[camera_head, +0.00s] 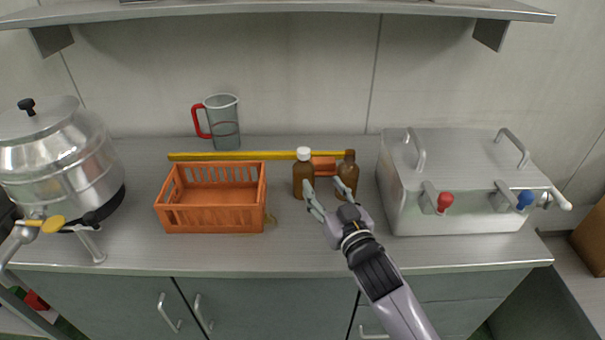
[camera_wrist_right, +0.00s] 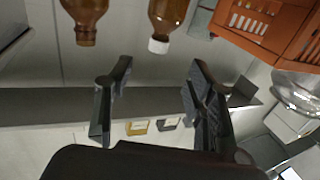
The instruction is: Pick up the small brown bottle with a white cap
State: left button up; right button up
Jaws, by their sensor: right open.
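The small brown bottle with a white cap (camera_head: 303,176) stands upright on the counter, right of the orange crate. It also shows upside down at the top of the right wrist view (camera_wrist_right: 168,18), beyond the gap between my fingers. A similar brown bottle with a brown cap (camera_head: 348,170) stands to its right; it shows in the wrist view too (camera_wrist_right: 85,20). My right gripper (camera_head: 323,188) is open and empty, in front of the two bottles. In the head view its left finger overlaps the white-capped bottle's lower right edge; contact cannot be told. My left gripper is not in view.
An orange crate (camera_head: 212,221) stands left of the bottles. A yellow bar (camera_head: 230,156) and a jug with a red handle (camera_head: 223,125) are behind it. A metal box with taps (camera_head: 460,175) stands right, a steel vessel (camera_head: 60,155) left. A shelf (camera_head: 280,10) hangs above.

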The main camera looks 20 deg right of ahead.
aim_at(306, 158)
jog(key=w, duration=0.6)
jog(key=shift+a+p, duration=0.15)
jog(key=shift+p, duration=0.25)
jog(key=shift+w+a, duration=0.1)
jog(key=shift+w, duration=1.25)
jog(key=w, duration=0.1)
jog(key=w+p, duration=0.1)
jog(key=w, duration=0.1)
jog(key=shift+w+a+r, duration=0.1)
jog(key=shift+w+r, duration=0.1)
jog(key=shift+w, duration=0.1)
jog(key=shift+w+f, duration=0.1)
jog(key=shift+w, duration=0.45)
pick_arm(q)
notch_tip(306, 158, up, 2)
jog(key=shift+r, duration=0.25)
pick_arm(e)
jog(key=shift+c, duration=0.2)
grip_shut()
